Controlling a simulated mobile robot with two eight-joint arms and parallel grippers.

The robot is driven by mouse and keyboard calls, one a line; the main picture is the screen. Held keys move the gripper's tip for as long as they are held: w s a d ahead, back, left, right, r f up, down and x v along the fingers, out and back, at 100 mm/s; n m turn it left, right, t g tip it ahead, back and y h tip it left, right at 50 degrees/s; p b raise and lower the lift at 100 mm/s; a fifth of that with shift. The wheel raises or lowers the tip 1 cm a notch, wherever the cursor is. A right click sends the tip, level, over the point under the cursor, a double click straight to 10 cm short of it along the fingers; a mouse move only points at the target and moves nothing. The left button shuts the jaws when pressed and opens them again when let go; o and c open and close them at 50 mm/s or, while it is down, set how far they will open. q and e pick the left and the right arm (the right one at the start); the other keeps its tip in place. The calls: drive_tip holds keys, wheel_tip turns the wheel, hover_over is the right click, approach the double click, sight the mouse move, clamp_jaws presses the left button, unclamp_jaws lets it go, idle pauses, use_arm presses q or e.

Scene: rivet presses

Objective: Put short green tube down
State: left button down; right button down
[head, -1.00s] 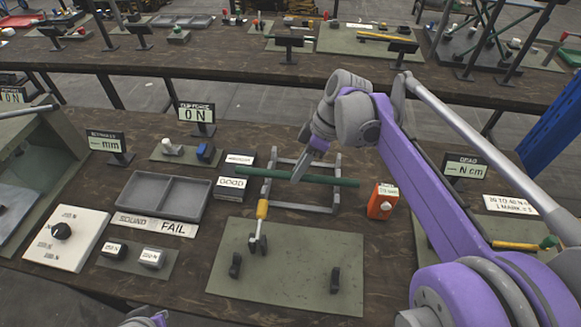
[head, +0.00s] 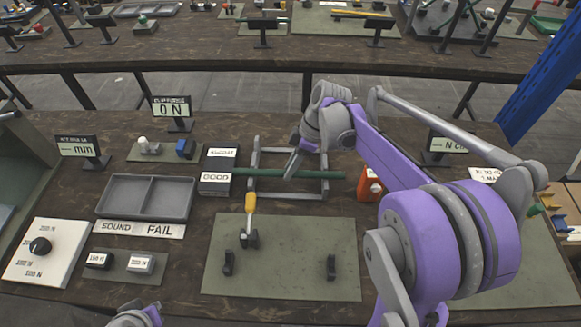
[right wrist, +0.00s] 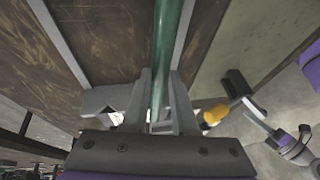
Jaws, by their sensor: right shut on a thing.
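A green tube (head: 322,174) lies crosswise over a grey open frame (head: 290,196) near the middle of the bench. Its left end reaches the dark box marked GOOD. My right gripper (head: 292,164) is shut on the tube near its middle, coming from above and behind. In the right wrist view the tube (right wrist: 167,40) runs straight up from between the fingers (right wrist: 158,105). Whether the tube rests fully on the frame bars is unclear. Part of my left gripper (head: 137,316) shows at the bottom edge of the head view; its jaws cannot be made out.
The dark GOOD box (head: 217,184) stands left of the frame, an orange box (head: 368,187) right of it. In front is a green plate (head: 290,272) with a yellow-handled clamp (head: 250,205). A grey two-part tray (head: 147,197) lies to the left.

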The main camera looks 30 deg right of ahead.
drive_tip(key=shift+f, duration=0.2)
drive_tip(key=c, duration=0.7)
unclamp_jaws()
drive_tip(key=w+v, duration=0.1)
drive_tip(key=v, duration=1.1)
drive_tip(key=s+a+f+m+t+h, duration=0.1)
drive_tip(key=s+a+f+m, duration=0.2)
drive_tip(key=s+a+f, duration=0.1)
drive_tip(key=s+a+f+m+t+h, duration=0.2)
drive_tip(key=s+a+f+m, duration=0.2)
drive_tip(key=s, duration=0.3)
drive_tip(key=s+a+f+m+t+h+p, duration=0.1)
drive_tip(key=s+a+f+m+h, duration=0.1)
drive_tip(key=s+a+f+m, duration=0.2)
drive_tip(key=shift+s+t, duration=0.3)
drive_tip(key=shift+s, duration=0.45)
